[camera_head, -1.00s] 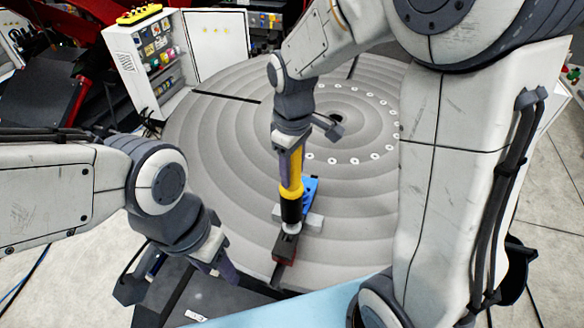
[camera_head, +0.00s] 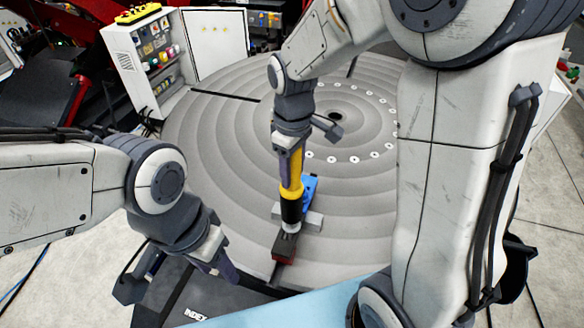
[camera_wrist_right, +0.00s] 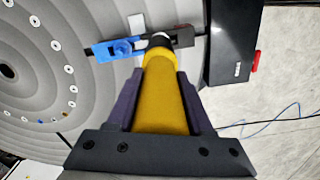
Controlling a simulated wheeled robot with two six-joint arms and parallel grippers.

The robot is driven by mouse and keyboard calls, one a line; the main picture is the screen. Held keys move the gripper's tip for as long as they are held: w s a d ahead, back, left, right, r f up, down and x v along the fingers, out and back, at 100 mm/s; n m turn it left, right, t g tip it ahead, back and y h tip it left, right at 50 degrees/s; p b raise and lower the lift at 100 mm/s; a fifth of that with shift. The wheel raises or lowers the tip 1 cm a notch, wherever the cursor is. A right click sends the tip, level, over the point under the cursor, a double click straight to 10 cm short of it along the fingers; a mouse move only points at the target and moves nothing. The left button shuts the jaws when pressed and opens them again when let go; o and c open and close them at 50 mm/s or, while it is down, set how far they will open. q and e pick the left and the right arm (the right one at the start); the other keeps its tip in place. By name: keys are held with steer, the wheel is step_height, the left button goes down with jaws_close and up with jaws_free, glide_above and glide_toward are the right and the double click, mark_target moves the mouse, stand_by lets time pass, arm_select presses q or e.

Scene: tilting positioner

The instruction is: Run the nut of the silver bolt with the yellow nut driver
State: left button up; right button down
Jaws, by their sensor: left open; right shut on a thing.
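The yellow nut driver (camera_head: 291,188) is held upright in my right gripper (camera_head: 290,160), which is shut on its handle. In the right wrist view the yellow handle (camera_wrist_right: 160,95) lies between the two fingers, with its dark lower end over a clamp piece. Its tip meets a grey fitting (camera_head: 290,228) on the bar with blue (camera_head: 311,186) and dark red (camera_head: 284,247) ends. The silver bolt and its nut are hidden under the driver's tip. My left gripper (camera_head: 186,284) is open and empty, to the left of the bar and apart from it.
The round grey positioner table (camera_head: 225,130) with rings fills the middle. A black box labelled INDEX (camera_head: 215,300) stands at the near edge. A white cabinet (camera_head: 145,65) is at the back left. The table's left side is clear.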

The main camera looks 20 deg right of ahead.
mark_target(293, 185)
steer(key=shift+f+b, duration=1.5)
steer(key=shift+f, duration=0.7)
steer(key=shift+s+f, duration=0.1)
steer(key=shift+f, duration=0.1)
